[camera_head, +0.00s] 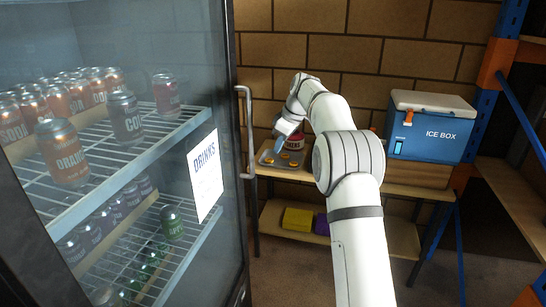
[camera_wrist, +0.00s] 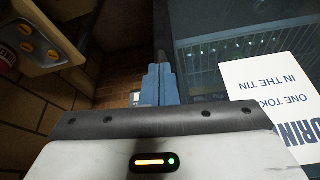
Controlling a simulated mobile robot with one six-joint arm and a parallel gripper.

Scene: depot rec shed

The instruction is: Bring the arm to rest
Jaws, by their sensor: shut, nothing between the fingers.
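My arm (camera_head: 355,230) rises from the lower right of the head view and bends over at the top toward the back shelf. My gripper (camera_head: 279,143) points down there, in front of or above a tray with orange round pieces; the exact gap is unclear. In the wrist view my gripper (camera_wrist: 160,62) shows its blue fingers closed together, with nothing between them. The fingers appear clear of the fridge door and of the shelf.
A drinks fridge with a glass door and handle (camera_head: 247,130) fills the left; cans stand inside. A sign (camera_head: 205,175) is on the door. A tray (camera_head: 268,159), a tin (camera_head: 295,142) and an ice box (camera_head: 430,128) stand on the wooden shelf. Blue-orange racking stands right.

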